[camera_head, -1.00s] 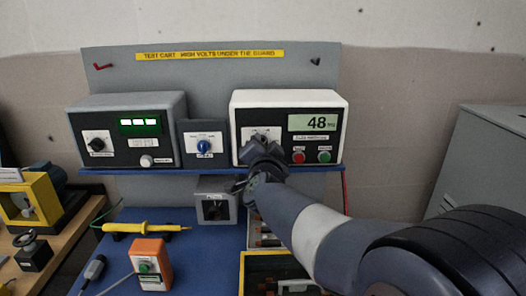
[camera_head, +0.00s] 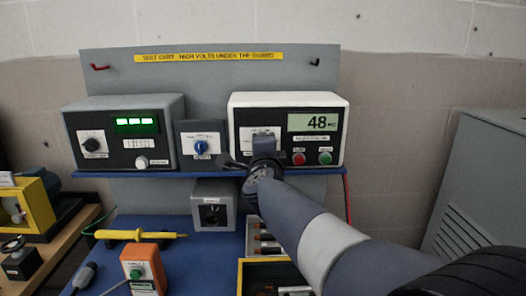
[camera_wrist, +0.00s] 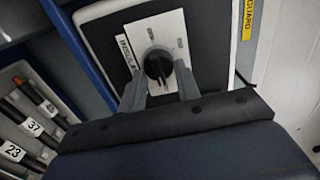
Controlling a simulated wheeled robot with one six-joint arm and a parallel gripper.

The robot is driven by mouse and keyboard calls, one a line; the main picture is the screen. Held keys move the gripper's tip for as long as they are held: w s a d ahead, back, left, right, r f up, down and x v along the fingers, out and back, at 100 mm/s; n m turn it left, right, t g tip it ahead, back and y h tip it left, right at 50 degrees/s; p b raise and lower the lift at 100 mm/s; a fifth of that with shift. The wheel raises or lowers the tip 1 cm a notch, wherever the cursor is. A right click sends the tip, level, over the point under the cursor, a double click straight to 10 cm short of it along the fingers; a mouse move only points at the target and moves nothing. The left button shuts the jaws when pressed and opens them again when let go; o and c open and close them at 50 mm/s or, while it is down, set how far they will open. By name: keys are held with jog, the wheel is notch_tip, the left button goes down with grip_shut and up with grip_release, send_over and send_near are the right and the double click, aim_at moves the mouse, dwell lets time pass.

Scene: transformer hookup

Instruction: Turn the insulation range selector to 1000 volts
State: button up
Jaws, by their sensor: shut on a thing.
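The insulation tester (camera_head: 236,125) is a white-edged box with a dark face on the blue shelf; its display reads 48. Its range selector is a black round knob (camera_wrist: 158,62) on a white plate, and part of the word "INSULA..." shows beside it in the wrist view. My gripper (camera_wrist: 157,74) is shut on this knob, one grey finger on each side. In the head view my gripper (camera_head: 264,145) covers the knob. The marks on the plate are too small to read, so I cannot tell which range the knob points to.
Red (camera_head: 298,159) and green (camera_head: 325,158) buttons sit right of my gripper on the tester. A small box with a blue knob (camera_head: 201,147) and a unit with a green display (camera_head: 136,126) stand left. A grey box (camera_head: 213,206) sits below the shelf.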

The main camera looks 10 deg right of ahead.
jog(key=shift+m, duration=0.3)
jog(key=o, duration=0.9)
jog(key=shift+o, duration=0.2)
jog(key=s+a+p, duration=0.1)
jog(key=s+a, duration=0.1)
jog(key=s, duration=0.8)
jog(key=shift+s, duration=0.35)
jog(key=shift+w, duration=0.1)
jog(key=w+d+b, duration=0.1)
jog(key=w+d, duration=0.1)
jog(key=w, duration=0.8)
jog(key=shift+w, duration=0.25)
